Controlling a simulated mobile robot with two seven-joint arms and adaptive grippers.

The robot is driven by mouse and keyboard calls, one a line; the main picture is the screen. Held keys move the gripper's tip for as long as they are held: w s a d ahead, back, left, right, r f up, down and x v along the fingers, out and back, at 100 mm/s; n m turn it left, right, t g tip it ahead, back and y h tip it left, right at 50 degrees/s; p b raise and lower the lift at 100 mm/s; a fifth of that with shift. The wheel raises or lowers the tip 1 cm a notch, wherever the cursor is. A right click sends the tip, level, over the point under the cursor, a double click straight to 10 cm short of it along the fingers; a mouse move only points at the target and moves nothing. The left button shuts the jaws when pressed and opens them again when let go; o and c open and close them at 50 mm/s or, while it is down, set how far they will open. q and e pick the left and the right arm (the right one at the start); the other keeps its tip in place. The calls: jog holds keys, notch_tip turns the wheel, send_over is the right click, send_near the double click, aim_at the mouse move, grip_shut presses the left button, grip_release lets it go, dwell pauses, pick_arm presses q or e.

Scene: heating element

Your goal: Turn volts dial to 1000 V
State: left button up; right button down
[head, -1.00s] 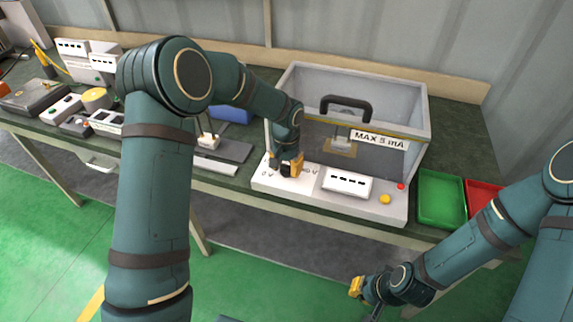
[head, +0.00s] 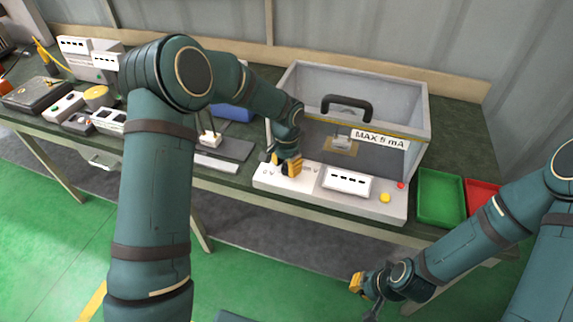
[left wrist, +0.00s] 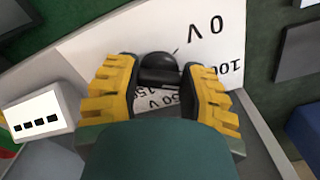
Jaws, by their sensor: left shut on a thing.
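The black volts dial (left wrist: 160,68) sits on a white panel between my left gripper's yellow-and-black fingers in the left wrist view. Printed marks around it include "0 V" and a partly cut-off "100"; other marks are partly hidden by the fingers. My left gripper (head: 286,167) is shut on the dial, at the left end of the white control panel (head: 394,214) in the head view. My right gripper (head: 366,288) hangs low in front of the table, away from the panel; its finger opening is unclear.
A clear-walled box (head: 418,120) with a black handle and a "MAX 5 mA" label stands behind the panel. The panel also carries a display (head: 346,183), a yellow button (head: 385,198) and a red button (head: 400,186). Green (head: 441,197) and red trays lie to the right.

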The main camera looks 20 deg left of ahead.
aim_at(287, 166)
pick_arm(q)
jog(key=o, duration=1.2)
jog(key=shift+r, duration=0.1)
notch_tip(287, 166, up, 12)
jog(key=shift+f, duration=0.2)
